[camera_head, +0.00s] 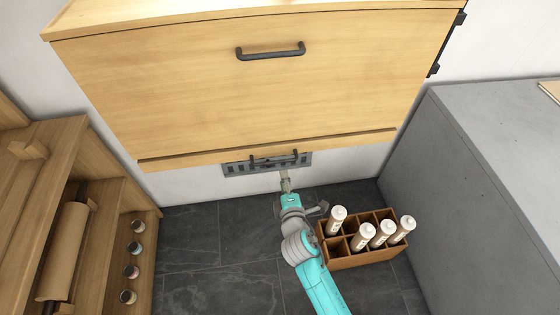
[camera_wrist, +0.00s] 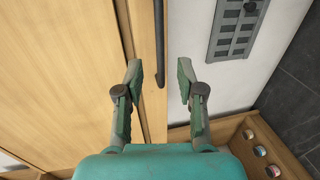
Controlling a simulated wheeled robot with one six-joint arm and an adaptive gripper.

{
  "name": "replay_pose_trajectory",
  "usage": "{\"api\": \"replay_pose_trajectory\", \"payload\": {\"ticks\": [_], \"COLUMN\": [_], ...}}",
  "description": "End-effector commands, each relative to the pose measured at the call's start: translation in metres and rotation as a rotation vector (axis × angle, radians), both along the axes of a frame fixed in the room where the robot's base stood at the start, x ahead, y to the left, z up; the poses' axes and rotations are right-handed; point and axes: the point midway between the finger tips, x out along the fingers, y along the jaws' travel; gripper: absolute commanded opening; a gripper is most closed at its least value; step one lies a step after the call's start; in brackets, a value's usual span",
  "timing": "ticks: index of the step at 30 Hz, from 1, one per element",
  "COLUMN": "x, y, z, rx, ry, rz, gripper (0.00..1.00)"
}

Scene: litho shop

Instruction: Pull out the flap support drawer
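The flap support drawer (camera_head: 200,157) is a narrow wooden strip along the bottom of a wall cabinet. It looks closed or nearly so, flush under the large flap (camera_head: 200,95). Its dark bar handle (camera_head: 268,161) sits near its middle. In the wrist view the drawer front (camera_wrist: 148,70) runs upright, and its handle (camera_wrist: 160,45) appears between my fingertips, with a gap on each side. My gripper (camera_head: 285,176) is just below the handle in the head view. In the wrist view my gripper (camera_wrist: 160,73) is open and empty. Its depth to the handle is hard to judge.
The flap has its own black handle (camera_head: 270,52) higher up. A grey vent (camera_head: 235,168) is on the wall below. A wooden box (camera_head: 365,260) with several white bottles stands on the floor right of my arm. Wooden shelves (camera_head: 100,180) stand left, a grey counter (camera_head: 480,190) right.

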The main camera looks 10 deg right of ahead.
Motion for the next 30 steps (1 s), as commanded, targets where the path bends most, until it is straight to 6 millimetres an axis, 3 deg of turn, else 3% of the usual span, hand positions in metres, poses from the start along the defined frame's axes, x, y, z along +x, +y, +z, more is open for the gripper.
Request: {"api": "replay_pose_trajectory", "payload": {"ticks": [15,21,30], "x": [0.08,0.092,0.093], "y": [-0.007,-0.008,-0.008], "z": [-0.017,-0.019,-0.019], "rx": [0.003,0.003,0.003], "ry": [0.0,0.0,-0.001], "rz": [-0.001,0.0,0.0], "gripper": [0.38,0.38,0.38]}}
